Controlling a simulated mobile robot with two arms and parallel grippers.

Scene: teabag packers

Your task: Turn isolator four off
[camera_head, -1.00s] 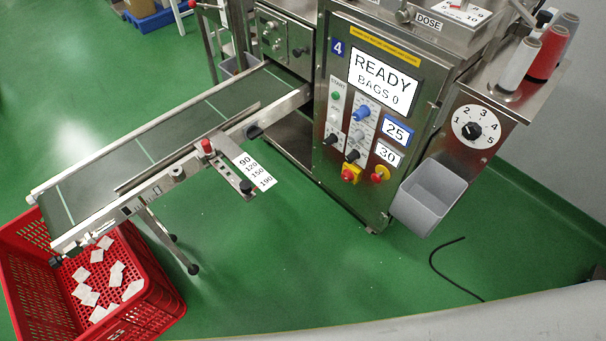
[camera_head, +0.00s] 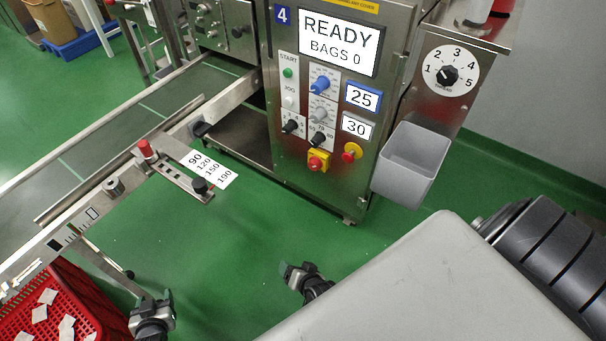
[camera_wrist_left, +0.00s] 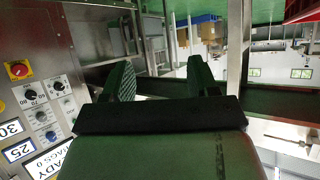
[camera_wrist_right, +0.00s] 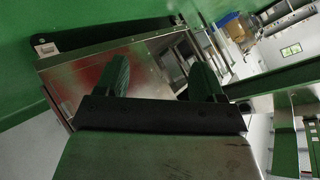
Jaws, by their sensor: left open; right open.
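Isolator four is a red rotary knob on a yellow square plate (camera_head: 318,161), low on the front panel of the machine marked 4 (camera_head: 283,15). It also shows upside down at the left edge of the left wrist view (camera_wrist_left: 18,70). I cannot tell its setting. My left gripper (camera_head: 152,303) is open and empty at the lower left, over the floor beside the red crate. My right gripper (camera_head: 293,272) is open and empty above the floor below the panel, partly hidden by my own body. Neither touches the machine.
A red button on a round yellow base (camera_head: 352,152) sits right of the isolator. Blue, grey and black knobs are above. A grey bin (camera_head: 414,163) sticks out at right. The conveyor (camera_head: 100,150) and red crate (camera_head: 45,305) are at left. Floor before the panel is clear.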

